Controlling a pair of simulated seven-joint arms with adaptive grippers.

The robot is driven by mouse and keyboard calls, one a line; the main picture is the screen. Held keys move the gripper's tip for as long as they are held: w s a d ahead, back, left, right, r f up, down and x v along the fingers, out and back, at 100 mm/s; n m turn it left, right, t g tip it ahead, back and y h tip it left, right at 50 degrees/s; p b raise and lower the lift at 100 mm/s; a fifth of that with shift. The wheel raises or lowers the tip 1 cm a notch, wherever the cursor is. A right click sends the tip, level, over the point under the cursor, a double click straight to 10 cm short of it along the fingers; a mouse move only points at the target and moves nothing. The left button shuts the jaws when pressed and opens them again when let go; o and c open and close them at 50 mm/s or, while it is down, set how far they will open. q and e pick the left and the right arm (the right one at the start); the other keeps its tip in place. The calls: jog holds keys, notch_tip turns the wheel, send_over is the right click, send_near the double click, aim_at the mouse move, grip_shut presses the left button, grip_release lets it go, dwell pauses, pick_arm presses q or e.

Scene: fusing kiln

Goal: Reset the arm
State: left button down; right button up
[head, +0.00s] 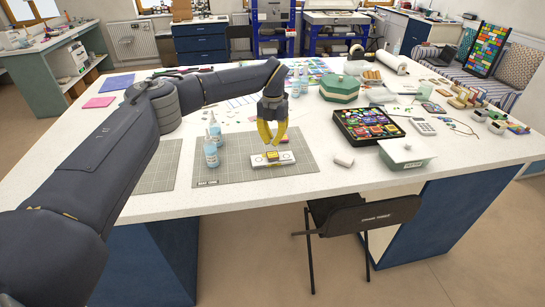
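My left gripper (273,141), with yellow fingers, points down over the right-hand grey cutting mat. Its fingertips look close together, but any gap between them is too small to tell. Just below the fingertips, a small yellow block (272,156) sits on a flat white piece (287,158) on the mat. I cannot tell whether the fingertips touch the block. My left arm reaches in from the left across the table. My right gripper is out of view.
Pale blue bottles (211,153) stand left of the gripper on the grey mat (232,166). To the right are a black tray of colourful pieces (345,137), a lidded white box (407,153) and a green box (339,90). A dark folding chair (365,215) stands at the front edge.

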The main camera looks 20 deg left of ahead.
pick_arm(q)
jog(key=shift+r, duration=0.45)
